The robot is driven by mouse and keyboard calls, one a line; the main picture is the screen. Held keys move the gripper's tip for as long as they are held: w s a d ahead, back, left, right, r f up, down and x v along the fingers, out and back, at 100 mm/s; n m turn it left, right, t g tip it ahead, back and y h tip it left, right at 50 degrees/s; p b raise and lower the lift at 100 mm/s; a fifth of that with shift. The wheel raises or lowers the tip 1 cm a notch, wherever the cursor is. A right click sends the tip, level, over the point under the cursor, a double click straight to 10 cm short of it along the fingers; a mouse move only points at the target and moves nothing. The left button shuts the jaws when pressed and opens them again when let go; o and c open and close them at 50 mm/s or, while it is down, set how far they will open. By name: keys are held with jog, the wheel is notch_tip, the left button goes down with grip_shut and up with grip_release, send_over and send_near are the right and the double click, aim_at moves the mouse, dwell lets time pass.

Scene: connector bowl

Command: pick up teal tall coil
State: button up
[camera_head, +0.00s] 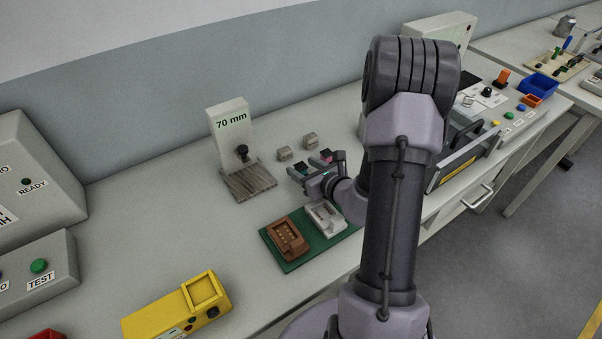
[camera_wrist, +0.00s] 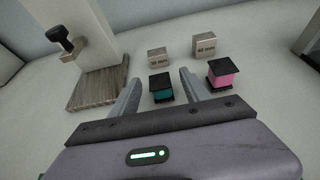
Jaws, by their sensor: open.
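The teal coil (camera_wrist: 161,88), with black end plates, stands upright on the bench in the wrist view. My gripper (camera_wrist: 161,71) is open, with one finger to each side of the coil in the picture. Clear gaps show between the coil and both fingers; I cannot tell the exact height of the fingers over the bench. In the head view my gripper (camera_head: 316,168) is low over the bench and largely hides the teal coil. A pink coil (camera_wrist: 222,75) with black end plates stands just right of the right finger.
Two small grey blocks (camera_wrist: 158,58) (camera_wrist: 204,48) with printed labels stand behind the coils. The 70 mm stand (camera_head: 231,133) with its ribbed base is to the left. A green mat (camera_head: 289,262) bearing brown and white fixtures lies in front.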

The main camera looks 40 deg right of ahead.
aim_at(298, 164)
jog(key=b+x, duration=0.1)
jog(key=x, duration=0.4)
jog(key=shift+w+f, duration=0.1)
jog(key=shift+w, duration=0.05)
jog(key=shift+c, duration=0.4)
grip_shut()
